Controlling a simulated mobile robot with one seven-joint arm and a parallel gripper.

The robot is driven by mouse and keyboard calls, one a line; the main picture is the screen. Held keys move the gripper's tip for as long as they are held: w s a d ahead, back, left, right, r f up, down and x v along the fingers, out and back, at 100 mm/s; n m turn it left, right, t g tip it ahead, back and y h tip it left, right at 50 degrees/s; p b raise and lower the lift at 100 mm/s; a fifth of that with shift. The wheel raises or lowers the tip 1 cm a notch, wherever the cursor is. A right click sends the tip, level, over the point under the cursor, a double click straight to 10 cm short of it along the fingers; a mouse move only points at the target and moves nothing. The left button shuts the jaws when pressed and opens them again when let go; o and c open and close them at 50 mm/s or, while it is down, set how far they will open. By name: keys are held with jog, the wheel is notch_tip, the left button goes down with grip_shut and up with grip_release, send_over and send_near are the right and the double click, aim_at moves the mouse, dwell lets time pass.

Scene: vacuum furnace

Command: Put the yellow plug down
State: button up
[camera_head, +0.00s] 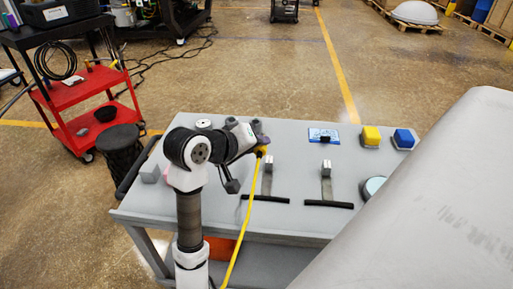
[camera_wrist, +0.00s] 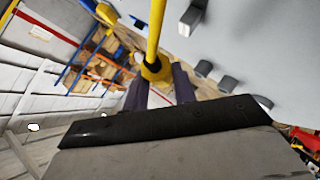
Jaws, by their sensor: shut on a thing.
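The yellow plug (camera_head: 262,151) is at the end of my gripper (camera_head: 260,142), over the grey table (camera_head: 300,224). A yellow cable (camera_head: 242,226) hangs from it across the table's front edge and out at the bottom of the picture. In the wrist view the plug (camera_wrist: 156,68) sits between the two dark fingers of my gripper (camera_wrist: 159,83), which are shut on it. The cable (camera_wrist: 155,28) leads up out of that view. The gap between plug and tabletop cannot be judged exactly. My arm hides part of the table's left side.
Two grey metal pieces with black bars (camera_head: 328,204) lie on the table. A blue card (camera_head: 324,135), yellow block (camera_head: 371,136) and blue block (camera_head: 403,139) stand at the back right. A large grey body (camera_head: 430,215) covers the right. A red cart (camera_head: 88,96) stands left.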

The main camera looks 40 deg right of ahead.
notch_tip(320, 180, down, 8)
jog(key=shift+r+p, duration=0.1)
jog(key=shift+p, duration=0.35)
jog(key=shift+f+b, duration=0.65)
jog(key=shift+b, duration=0.4)
jog(key=o, duration=1)
